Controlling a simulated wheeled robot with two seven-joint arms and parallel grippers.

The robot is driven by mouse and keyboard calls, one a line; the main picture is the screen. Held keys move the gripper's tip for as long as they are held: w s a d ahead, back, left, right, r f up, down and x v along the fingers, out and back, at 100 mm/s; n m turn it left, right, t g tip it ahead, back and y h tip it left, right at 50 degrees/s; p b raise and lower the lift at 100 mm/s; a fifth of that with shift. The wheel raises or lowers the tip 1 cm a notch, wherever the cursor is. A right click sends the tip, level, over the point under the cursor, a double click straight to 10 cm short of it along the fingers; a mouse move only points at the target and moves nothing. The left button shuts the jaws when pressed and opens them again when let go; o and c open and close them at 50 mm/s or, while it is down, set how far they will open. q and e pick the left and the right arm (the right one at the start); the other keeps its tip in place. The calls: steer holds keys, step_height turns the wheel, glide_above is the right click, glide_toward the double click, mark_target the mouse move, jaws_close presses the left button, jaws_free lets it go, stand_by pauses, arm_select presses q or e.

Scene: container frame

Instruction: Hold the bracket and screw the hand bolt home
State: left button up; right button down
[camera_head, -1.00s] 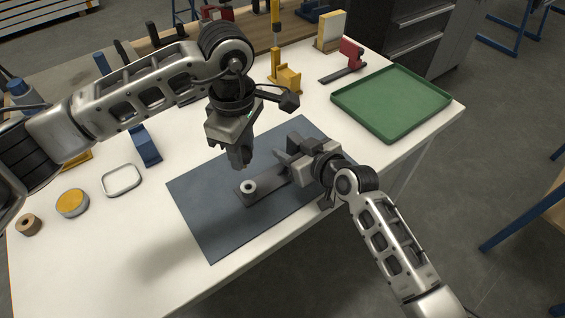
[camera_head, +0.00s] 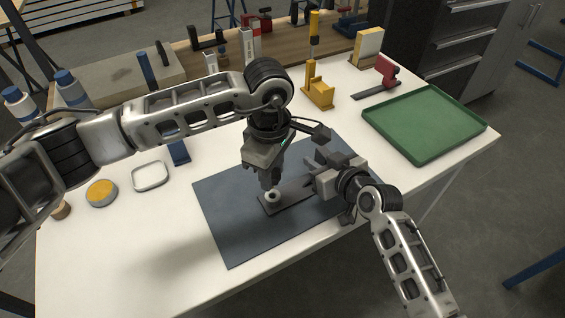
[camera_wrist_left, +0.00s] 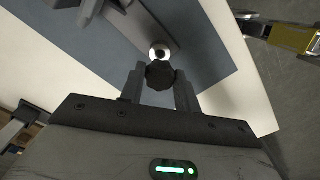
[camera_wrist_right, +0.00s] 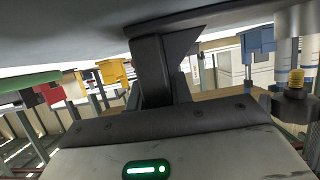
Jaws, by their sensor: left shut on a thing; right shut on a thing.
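The bracket is a dark flat plate (camera_head: 292,193) on the blue-grey mat, with a pale round boss (camera_head: 272,197) at its near left end and an upright at its other end. My right gripper (camera_head: 318,168) is shut on the upright, whose dark side (camera_wrist_right: 155,70) fills the jaws in the right wrist view. My left gripper (camera_head: 269,182) points down right over the boss. It is shut on the dark lobed knob of the hand bolt (camera_wrist_left: 160,75). The boss shows just beyond the knob in the left wrist view (camera_wrist_left: 160,50). I cannot tell how deep the bolt sits.
The blue-grey mat (camera_head: 225,225) lies on the white table. A green tray (camera_head: 425,125) is at the right, with a red clamp (camera_head: 383,72) and a yellow stand (camera_head: 319,95) behind.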

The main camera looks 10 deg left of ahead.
mark_target(280, 198)
arm_select(q)
steer(key=shift+f, duration=0.65)
steer(key=shift+f, duration=0.9)
steer(key=shift+f, duration=0.55)
